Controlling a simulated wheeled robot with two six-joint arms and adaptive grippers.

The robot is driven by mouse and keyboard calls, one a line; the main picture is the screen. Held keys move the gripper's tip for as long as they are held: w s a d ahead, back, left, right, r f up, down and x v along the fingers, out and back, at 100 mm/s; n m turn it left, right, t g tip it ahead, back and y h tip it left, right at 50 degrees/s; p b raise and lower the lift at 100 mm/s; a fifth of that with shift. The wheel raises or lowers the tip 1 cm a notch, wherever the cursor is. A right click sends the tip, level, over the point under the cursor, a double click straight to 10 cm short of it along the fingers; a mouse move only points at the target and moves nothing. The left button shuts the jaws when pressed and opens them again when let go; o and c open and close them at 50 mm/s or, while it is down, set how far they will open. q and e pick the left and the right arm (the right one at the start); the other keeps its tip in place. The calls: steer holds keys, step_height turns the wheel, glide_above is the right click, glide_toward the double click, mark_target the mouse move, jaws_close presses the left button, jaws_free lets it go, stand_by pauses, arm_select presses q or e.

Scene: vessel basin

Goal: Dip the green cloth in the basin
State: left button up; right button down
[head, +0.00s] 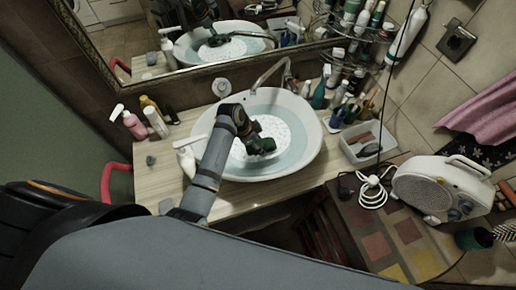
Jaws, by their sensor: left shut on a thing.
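The basin (311,158) is a white round bowl on the wooden counter, with pale blue water and a white speckled bottom. My left arm reaches over its left rim. My left gripper (263,150) is over the middle of the basin, pointing down, and is shut on a small dark green thing (268,145), which looks like the green cloth. The cloth is mostly hidden by the gripper, and I cannot tell whether it touches the water. My right gripper is not in view.
A chrome faucet (270,72) arches over the back rim. Bottles, including a pink one (133,124), stand at the left. A white tray (366,146) and a white fan heater (440,186) are at the right. A mirror (215,45) stands behind.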

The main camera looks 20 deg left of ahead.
arm_select(q)
steer(key=shift+r, duration=3.75)
steer(key=shift+r, duration=1.5)
